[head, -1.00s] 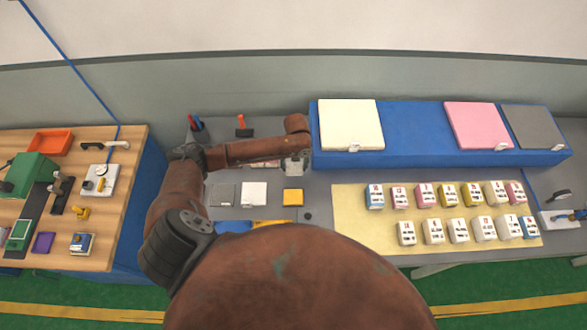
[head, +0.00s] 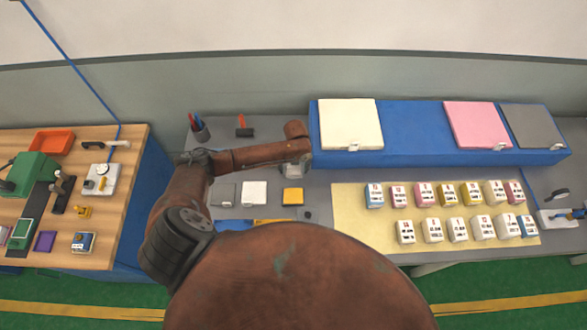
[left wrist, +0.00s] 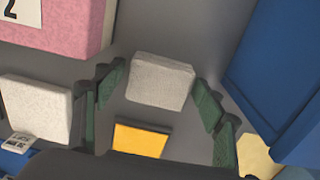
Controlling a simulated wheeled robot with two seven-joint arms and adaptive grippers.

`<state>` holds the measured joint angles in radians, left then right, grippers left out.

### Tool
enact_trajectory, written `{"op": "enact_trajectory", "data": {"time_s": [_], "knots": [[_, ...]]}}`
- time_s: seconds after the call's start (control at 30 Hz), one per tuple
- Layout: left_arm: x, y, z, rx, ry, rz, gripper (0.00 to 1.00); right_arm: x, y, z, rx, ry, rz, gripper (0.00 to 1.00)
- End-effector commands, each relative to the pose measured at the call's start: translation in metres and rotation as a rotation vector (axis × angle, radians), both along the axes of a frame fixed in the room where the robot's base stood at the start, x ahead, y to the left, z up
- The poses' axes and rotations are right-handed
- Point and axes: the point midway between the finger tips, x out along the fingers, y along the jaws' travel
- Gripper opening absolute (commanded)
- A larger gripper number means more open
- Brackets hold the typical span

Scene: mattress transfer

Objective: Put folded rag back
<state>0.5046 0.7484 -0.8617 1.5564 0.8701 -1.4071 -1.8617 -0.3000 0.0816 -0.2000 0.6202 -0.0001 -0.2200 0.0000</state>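A light grey-white block (left wrist: 161,80), which may be the folded rag, lies on the grey table between my left gripper's fingers in the left wrist view. My left gripper (left wrist: 158,84) is open, with green fingers on either side of the block and small gaps showing. In the head view my left gripper (head: 294,171) is low over the grey table, left of the blue platform, and largely hides the block.
A white pad (head: 254,194), a grey pad (head: 222,194) and a yellow pad (head: 293,197) lie nearby. A pink block (left wrist: 60,22) shows upper left in the wrist view. The blue platform (head: 420,150) bounds the right. A pen cup (head: 200,133) stands behind.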

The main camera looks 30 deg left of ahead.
Motion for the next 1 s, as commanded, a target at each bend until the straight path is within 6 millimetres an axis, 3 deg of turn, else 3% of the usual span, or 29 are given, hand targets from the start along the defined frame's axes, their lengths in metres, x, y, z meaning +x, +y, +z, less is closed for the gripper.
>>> {"op": "enact_trajectory", "data": {"time_s": [0.27, 0.43, 0.8, 1.0], "knots": [[0.0, 0.0, 0.001, 0.0, 0.0, 0.0, 0.67, 0.0, 0.003, 0.0, 0.003, -0.001, -0.001, 0.4], [0.002, 0.001, 0.013, 0.001, -0.004, 0.0, 0.67, 0.0, 0.004, -0.001, 0.004, 0.0, -0.001, 0.4], [0.003, -0.002, 0.086, 0.0, -0.004, 0.0, 0.67, 0.0, 0.004, -0.011, 0.004, 0.0, -0.001, 0.4], [0.002, -0.003, 0.114, 0.0, -0.001, 0.001, 0.67, 0.0, 0.003, -0.014, 0.003, 0.0, -0.001, 0.4]]}}
